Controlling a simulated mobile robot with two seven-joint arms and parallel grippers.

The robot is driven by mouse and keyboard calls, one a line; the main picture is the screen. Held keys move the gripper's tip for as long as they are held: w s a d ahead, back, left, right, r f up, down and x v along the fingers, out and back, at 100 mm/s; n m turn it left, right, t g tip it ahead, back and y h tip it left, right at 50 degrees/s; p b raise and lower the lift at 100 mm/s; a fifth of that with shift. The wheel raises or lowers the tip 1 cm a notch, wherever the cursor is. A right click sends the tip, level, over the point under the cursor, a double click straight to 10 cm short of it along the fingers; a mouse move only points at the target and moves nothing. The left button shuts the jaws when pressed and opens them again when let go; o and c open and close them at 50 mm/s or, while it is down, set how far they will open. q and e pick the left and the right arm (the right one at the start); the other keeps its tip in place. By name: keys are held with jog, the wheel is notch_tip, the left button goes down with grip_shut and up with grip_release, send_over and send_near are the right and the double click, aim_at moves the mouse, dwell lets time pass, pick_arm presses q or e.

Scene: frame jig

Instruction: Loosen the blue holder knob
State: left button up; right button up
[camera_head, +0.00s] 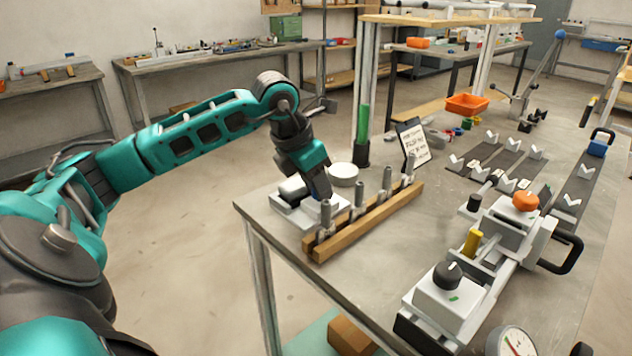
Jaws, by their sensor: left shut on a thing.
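My left gripper (321,194) reaches down from the left to a white holder block (288,209) near the table's left corner. It is shut at the top of this block. A dark blue part shows at its fingertips, which I take to be the blue holder knob (324,187). The gripper hides most of it, so the knob's turning position cannot be told. My right gripper is not in view.
A wooden rack (368,222) with several upright grey pins stands just right of the holder. A round white container (344,174), a sign (413,143) and a green-and-black cylinder (362,140) stand behind. A white jig with an orange knob (525,201) and a black knob (447,275) fills the right.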

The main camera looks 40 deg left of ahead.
pick_arm(q)
jog(key=n+y, duration=0.1)
jog(key=n, duration=0.1)
jog(key=n+y, duration=0.1)
jog(key=n, duration=0.1)
jog(key=shift+d+n, duration=0.2)
jog(key=shift+n, duration=0.1)
jog(key=n+y, duration=0.1)
jog(key=n, duration=0.1)
jog(key=shift+d+n, duration=0.1)
jog(key=shift+n, duration=0.2)
jog(key=n+y, duration=0.1)
jog(key=n, duration=0.2)
jog(key=shift+w+d+n+g+p, duration=0.1)
jog(key=shift+w+n+g+p, duration=0.05)
jog(key=shift+n+g+p, duration=0.2)
jog(key=shift+n+g+y, duration=0.4)
jog(key=shift+n+g, duration=0.25)
jog(key=shift+n, duration=0.9)
jog(key=o, duration=0.8)
jog(key=shift+c, duration=0.2)
